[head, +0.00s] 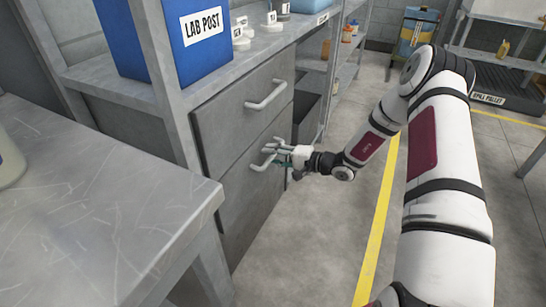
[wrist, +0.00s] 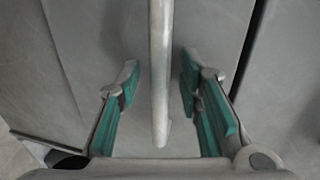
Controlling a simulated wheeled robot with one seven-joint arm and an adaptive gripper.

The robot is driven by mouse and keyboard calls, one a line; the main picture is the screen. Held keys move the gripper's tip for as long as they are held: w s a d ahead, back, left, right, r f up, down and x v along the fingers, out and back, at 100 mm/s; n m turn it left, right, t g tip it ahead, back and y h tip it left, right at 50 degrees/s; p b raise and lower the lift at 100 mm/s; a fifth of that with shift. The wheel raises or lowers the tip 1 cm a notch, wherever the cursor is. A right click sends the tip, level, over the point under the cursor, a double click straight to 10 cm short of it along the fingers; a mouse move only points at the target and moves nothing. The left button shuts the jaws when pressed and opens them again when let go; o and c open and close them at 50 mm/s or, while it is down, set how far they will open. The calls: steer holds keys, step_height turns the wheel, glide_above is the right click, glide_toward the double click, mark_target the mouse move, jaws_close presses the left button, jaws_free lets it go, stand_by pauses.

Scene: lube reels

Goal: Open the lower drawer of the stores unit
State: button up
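The stores unit (head: 180,110) is a grey metal unit with two drawers. The lower drawer (head: 243,205) is flush with the front and looks shut. Its bar handle (head: 264,160) is pale grey; in the wrist view the handle (wrist: 160,75) runs between the fingers. My gripper (head: 281,154) is at the lower drawer's handle. In the wrist view my gripper (wrist: 158,95) is open, with teal pads on both sides of the bar and a gap on each side. The upper drawer (head: 235,105) is shut, with its own handle (head: 267,95).
A grey table (head: 90,200) stands at the near left, its corner close to the drawers. A blue LAB POST box (head: 200,45) sits on the unit. Open floor (head: 310,240) lies before the drawers, with a yellow line (head: 378,230).

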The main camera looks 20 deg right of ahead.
jaws_close()
steer(key=f+v, duration=0.2)
steer(key=v, duration=1)
steer(key=s+f+v, duration=0.1)
steer(key=f+v, duration=0.2)
steer(key=v, duration=1)
steer(key=shift+s+d+f+b, duration=0.2)
steer(key=shift+d+b, duration=0.15)
steer(key=shift+d, duration=0.25)
jaws_free()
steer(key=shift+w, duration=0.1)
